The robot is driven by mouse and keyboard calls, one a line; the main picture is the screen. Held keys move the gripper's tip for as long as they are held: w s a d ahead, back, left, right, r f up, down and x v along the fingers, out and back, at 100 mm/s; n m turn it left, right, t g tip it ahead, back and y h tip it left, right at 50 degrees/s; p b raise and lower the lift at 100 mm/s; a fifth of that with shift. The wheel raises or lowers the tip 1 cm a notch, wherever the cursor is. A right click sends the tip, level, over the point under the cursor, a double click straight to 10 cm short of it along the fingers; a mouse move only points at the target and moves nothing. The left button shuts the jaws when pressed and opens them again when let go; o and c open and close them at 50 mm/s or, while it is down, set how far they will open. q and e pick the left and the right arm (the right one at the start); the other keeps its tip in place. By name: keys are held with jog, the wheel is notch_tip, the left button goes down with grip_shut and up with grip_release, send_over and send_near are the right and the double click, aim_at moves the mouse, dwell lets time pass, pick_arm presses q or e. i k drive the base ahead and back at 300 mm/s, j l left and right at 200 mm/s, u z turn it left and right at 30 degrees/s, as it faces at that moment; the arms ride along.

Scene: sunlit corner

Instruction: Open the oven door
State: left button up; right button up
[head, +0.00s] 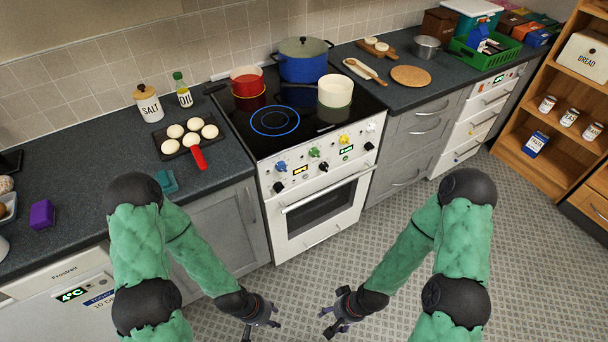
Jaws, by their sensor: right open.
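The white oven (276,226) stands in the counter row ahead of me, under the black hob. Its door (318,211) is shut, with a dark window and a long bar handle (328,190) along its top edge. Coloured knobs (314,153) and small displays sit on the panel above the door. My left gripper (260,324) hangs low in front of the oven, left of the door, and is apart from the handle; its finger gap is hard to make out. My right gripper (333,318) is open and empty, low over the floor in front of the oven, also apart from the handle.
On the hob are a red pot (248,82), a blue lidded pot (303,62) and a white pan (335,91). A tray of buns with a red-handled utensil (198,157) lies on the left counter. The tiled floor (400,215) before the oven is clear. A wooden shelf (560,165) stands right.

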aim_at(275, 208)
jog(key=i+l+u, duration=0.15)
jog(key=l, duration=0.2)
jog(key=i+l+u, duration=0.1)
jog(key=l, duration=0.25)
jog(key=i+l+u, duration=0.15)
jog(key=l, duration=0.25)
jog(key=i, duration=0.1)
